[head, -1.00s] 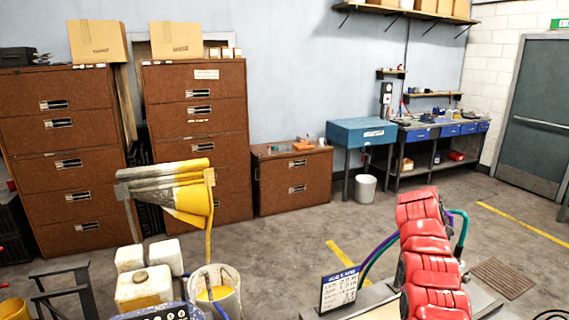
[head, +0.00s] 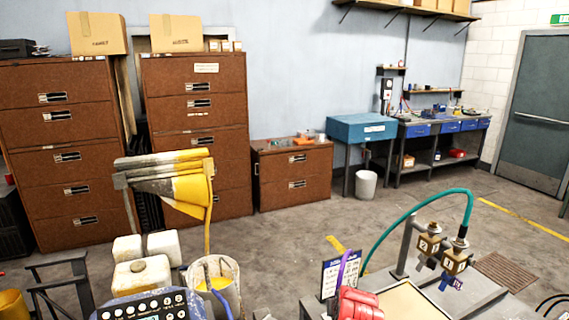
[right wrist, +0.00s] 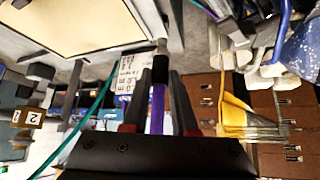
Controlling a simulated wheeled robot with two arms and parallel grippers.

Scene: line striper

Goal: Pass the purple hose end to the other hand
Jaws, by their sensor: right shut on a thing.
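The purple hose (right wrist: 157,112) runs between the two dark fingers of my right gripper (right wrist: 160,78) in the right wrist view. Its dark end with a metal tip (right wrist: 161,47) sticks out beyond the fingers. My right gripper is shut on this hose end. In the head view a short piece of the purple hose (head: 346,265) shows at the bottom, just above my red arm; the gripper itself is hidden or out of frame there. My left gripper is in neither current view.
A teal hose (head: 410,213) arches from two brass valves with tags 2 (head: 429,243) and 1 (head: 455,262). A lettered sign board (head: 329,277) stands beside the tray (head: 405,303). A bucket with yellow paint (head: 228,277) and a control panel (head: 150,306) are at lower left.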

